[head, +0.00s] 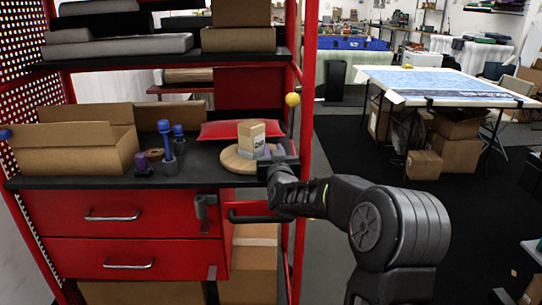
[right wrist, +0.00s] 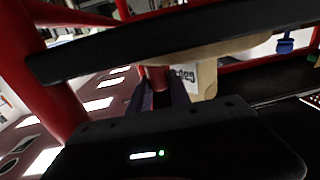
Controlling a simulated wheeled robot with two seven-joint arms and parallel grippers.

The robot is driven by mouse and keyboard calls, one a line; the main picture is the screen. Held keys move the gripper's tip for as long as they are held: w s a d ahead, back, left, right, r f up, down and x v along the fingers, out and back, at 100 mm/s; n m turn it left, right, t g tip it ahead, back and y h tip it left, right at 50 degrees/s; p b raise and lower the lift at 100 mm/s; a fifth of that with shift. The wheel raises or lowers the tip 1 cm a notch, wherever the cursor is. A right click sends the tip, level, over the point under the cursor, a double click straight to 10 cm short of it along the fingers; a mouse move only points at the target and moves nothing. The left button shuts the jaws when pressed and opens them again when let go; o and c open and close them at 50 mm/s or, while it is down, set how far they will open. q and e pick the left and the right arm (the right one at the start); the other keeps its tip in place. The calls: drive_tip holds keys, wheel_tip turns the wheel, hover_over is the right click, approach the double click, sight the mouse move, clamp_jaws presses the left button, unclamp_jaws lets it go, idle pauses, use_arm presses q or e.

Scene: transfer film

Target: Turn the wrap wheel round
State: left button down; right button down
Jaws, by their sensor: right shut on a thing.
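The wrap wheel, a pale round wooden disc (head: 238,159), lies flat at the right end of the black shelf top. A small cardboard box (head: 251,135) with a printed label stands on it. My right gripper (head: 270,151) reaches in from the right at the wheel's right edge. In the right wrist view, which is upside down, its purplish fingers (right wrist: 157,95) are shut on a reddish peg-like piece (right wrist: 155,77) at the wheel's rim. The wheel's underside edge (right wrist: 222,48) and the box (right wrist: 207,78) show beside them. My left gripper is out of view.
A red rack post (head: 299,200) stands close to my right arm, with a yellow ball (head: 292,99) near it. Blue pegs (head: 165,128), an open carton (head: 75,145) and a red pouch (head: 222,130) share the shelf top. Red drawers (head: 120,215) are below.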

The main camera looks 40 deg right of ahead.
drive_tip(key=shift+d, duration=0.35)
drive_tip(key=c, duration=1.2)
unclamp_jaws()
drive_tip(key=shift+a, duration=0.1)
drive_tip(key=v, duration=0.7)
drive_tip(key=shift+s+a, duration=0.25)
drive_tip(key=shift+s, duration=0.05)
